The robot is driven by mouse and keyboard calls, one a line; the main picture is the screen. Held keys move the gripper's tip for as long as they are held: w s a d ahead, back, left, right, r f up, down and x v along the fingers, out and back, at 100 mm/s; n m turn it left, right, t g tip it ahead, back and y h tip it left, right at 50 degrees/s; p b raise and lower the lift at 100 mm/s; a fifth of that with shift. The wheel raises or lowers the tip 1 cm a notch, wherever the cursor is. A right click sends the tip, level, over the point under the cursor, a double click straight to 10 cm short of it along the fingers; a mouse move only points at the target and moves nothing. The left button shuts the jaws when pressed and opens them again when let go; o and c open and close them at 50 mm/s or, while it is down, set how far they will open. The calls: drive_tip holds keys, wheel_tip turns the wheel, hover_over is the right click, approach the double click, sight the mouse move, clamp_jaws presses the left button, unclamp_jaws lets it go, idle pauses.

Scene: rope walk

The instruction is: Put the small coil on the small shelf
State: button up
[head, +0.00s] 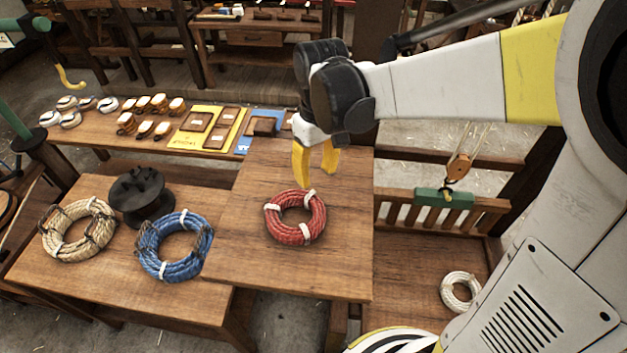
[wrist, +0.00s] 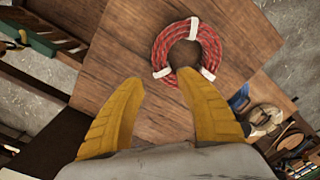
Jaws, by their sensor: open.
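A red coil (head: 318,220) with white ties lies flat on a wooden table top. My gripper (head: 315,174) is open and empty above that top, behind the red coil. In the wrist view, the red coil (wrist: 211,48) lies beyond the fingertips, with the right finger (wrist: 208,108) nearest it; they look apart. A smaller white coil (head: 447,293) lies on a low wooden surface (head: 408,268) at the lower right, partly beside my arm. It looks the smallest coil. I cannot tell for sure which surface is the small shelf.
A blue coil (head: 173,268), a beige coil (head: 60,248) and a black spool (head: 141,196) sit on the left table (head: 110,285). A pulley block (head: 459,166) hangs over a green block (head: 443,197).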

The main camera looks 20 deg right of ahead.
drive_tip(key=s+d+r+m+t, duration=0.2)
drive_tip(key=s+r+t, duration=0.1)
drive_tip(key=s, duration=0.2)
drive_tip(key=s+d+r+m+t, duration=0.2)
drive_tip(key=s+d+r+t, duration=0.1)
drive_tip(key=s+t, duration=0.1)
drive_tip(key=shift+s+d+r+m, duration=0.3)
drive_tip(key=shift+s+d, duration=0.05)
drive_tip(key=shift+s, duration=0.5)
drive_tip(key=shift+w, duration=0.1)
